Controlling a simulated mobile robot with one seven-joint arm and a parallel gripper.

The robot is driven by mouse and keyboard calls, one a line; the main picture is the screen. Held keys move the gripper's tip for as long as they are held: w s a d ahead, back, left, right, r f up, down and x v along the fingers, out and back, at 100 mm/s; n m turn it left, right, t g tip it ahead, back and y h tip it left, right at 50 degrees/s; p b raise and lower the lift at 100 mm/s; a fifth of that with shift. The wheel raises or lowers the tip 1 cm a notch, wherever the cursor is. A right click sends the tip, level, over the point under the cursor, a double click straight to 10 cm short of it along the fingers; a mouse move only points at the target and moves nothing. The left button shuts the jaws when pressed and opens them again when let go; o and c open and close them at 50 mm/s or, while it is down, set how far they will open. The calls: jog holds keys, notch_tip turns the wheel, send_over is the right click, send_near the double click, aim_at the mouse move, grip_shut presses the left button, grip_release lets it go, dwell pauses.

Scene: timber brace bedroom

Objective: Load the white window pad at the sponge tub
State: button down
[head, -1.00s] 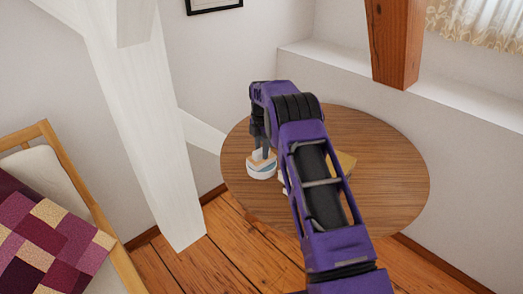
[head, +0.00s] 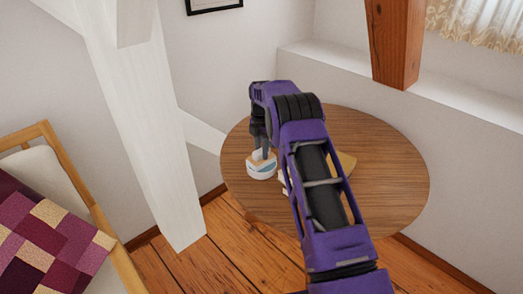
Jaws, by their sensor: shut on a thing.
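A small round white tub with a blue band, the sponge tub (head: 262,173), stands on the left part of the round wooden table. My gripper (head: 262,154) points down right over the tub, its fingers at the tub's top. It is shut on a small pale piece, which I take to be the white window pad; it is mostly hidden by the fingers. An orange-tan surface shows around the fingertips at the tub's top. I cannot tell how firmly the pad touches it.
The round table (head: 390,190) is bare on its right. A yellowish object (head: 347,161) and a white edge (head: 283,183) show partly behind my arm. A white slanted timber (head: 150,150) stands left of the table, a brown post (head: 393,45) behind it. A bed (head: 50,240) is at lower left.

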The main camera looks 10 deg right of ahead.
aim_at(261, 150)
jog(key=shift+r+p, duration=1.65)
jog(key=shift+r, duration=1.8)
notch_tip(261, 150, up, 6)
jog(key=s+f+m, duration=0.3)
jog(key=s+m, duration=0.9)
jog(key=s, duration=0.1)
jog(key=s+f+m, duration=0.3)
jog(key=s+m, duration=0.9)
jog(key=shift+s, duration=0.4)
